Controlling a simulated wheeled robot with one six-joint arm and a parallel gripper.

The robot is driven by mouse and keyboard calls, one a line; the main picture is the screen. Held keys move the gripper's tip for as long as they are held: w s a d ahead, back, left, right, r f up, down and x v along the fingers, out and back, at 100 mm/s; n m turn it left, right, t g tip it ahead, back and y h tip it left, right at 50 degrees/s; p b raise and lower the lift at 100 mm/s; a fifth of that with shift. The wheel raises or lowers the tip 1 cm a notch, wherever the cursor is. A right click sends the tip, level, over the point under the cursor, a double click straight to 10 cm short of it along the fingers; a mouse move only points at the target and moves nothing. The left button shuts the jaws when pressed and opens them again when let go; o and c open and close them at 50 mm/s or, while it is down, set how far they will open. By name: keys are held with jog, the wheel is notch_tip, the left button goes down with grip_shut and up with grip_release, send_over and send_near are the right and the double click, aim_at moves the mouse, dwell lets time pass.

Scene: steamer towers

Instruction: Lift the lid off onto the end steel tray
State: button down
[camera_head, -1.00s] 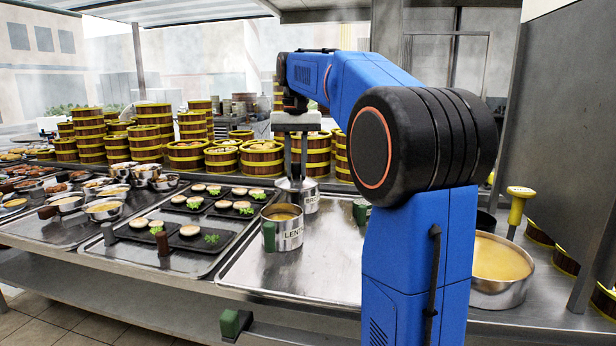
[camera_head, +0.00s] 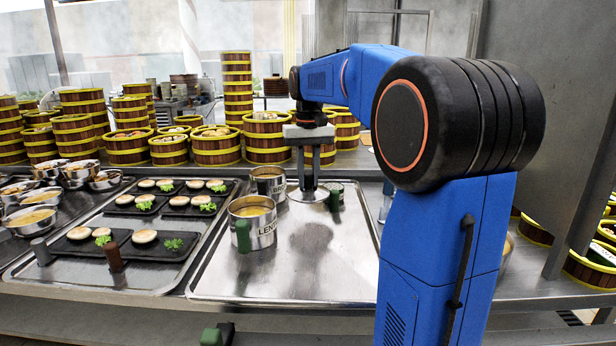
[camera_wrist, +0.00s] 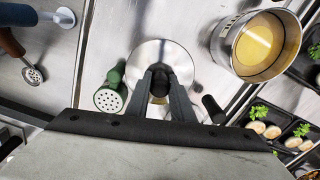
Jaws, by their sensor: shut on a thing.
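The lid is a round shiny steel disc with a dark knob (camera_wrist: 158,50). It also shows in the head view (camera_head: 300,196). My gripper (camera_wrist: 160,85) is shut on its knob; in the head view the gripper (camera_head: 308,183) points straight down. The lid is level, over the far part of the end steel tray (camera_head: 290,283); I cannot tell whether it touches the tray. An uncovered steel pot (camera_head: 268,181) stands just left of the lid. A steel pot of yellow soup (camera_head: 252,226), with a green handle, stands nearer, at the tray's left side.
A green-handled perforated tool (camera_wrist: 110,95) lies close beside the lid. A tray of black plates (camera_head: 120,240) with buns and lettuce is to the left. Bamboo steamer towers (camera_head: 238,90) line the back. The tray's front half is clear.

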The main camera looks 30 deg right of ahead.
aim_at(308, 189)
jog(key=shift+f, duration=2.95)
jog(key=shift+f, duration=0.5)
jog(key=c, duration=1.5)
grip_release()
jog(key=shift+o, duration=0.2)
jog(key=shift+r, duration=0.1)
notch_tip(308, 189, up, 17)
jog(key=shift+r, duration=0.1)
